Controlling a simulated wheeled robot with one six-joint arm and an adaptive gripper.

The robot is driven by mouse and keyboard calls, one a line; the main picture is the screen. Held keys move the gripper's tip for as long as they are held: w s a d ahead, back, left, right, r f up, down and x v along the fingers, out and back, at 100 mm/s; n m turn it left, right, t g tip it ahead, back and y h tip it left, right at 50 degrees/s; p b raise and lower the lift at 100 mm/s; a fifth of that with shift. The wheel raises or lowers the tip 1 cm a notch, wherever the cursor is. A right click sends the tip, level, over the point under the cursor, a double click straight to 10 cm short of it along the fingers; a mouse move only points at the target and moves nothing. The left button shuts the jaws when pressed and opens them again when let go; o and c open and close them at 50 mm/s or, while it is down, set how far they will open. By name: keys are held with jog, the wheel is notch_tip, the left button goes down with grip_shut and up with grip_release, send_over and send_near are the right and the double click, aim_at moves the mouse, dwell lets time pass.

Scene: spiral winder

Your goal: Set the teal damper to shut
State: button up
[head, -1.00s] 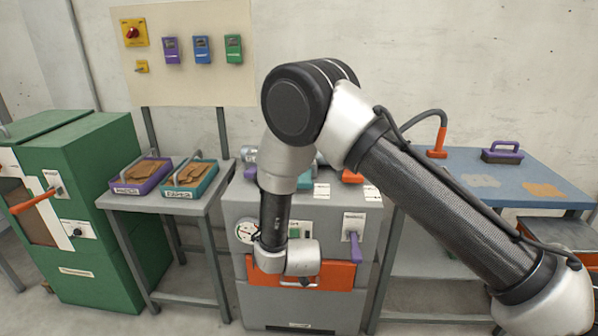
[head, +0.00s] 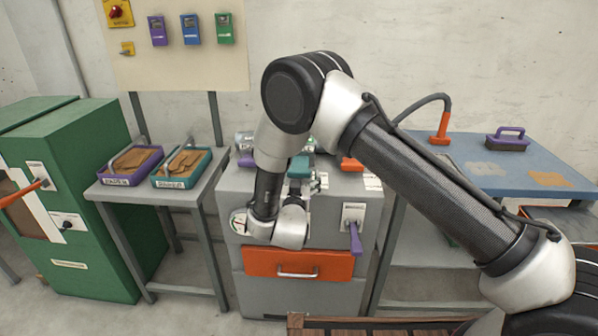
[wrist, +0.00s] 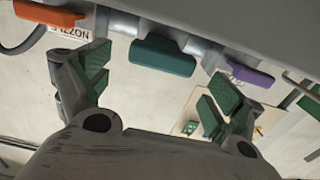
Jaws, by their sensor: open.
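The teal damper's handle (wrist: 163,56) hangs near the top middle of the wrist view, lying nearly level across the picture. In the head view a teal piece (head: 300,164) shows at the machine's back top edge, partly behind my arm. My gripper (wrist: 158,80) is open and empty, its fingers spread to the left and right below the teal handle in the picture. I see no contact between the fingers and the handle. In the head view my gripper (head: 298,188) is small and partly hidden by the wrist. Any position marks for the damper are not readable.
An orange handle (wrist: 50,13) and a purple handle (wrist: 250,74) flank the teal one. The grey machine (head: 300,215) has an orange drawer (head: 298,264) and a purple lever (head: 355,238). A side table (head: 150,193) with trays stands left, a blue-topped table (head: 515,180) right.

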aim_at(299, 169)
jog(key=w, duration=0.4)
jog(key=c, duration=1.5)
jog(key=shift+o, duration=0.2)
jog(key=shift+w+d, duration=0.15)
jog(key=shift+w, duration=1.4)
jog(key=o, duration=1.5)
jog(key=shift+c, duration=0.2)
jog(key=s, duration=1.2)
jog(key=shift+a, duration=0.25)
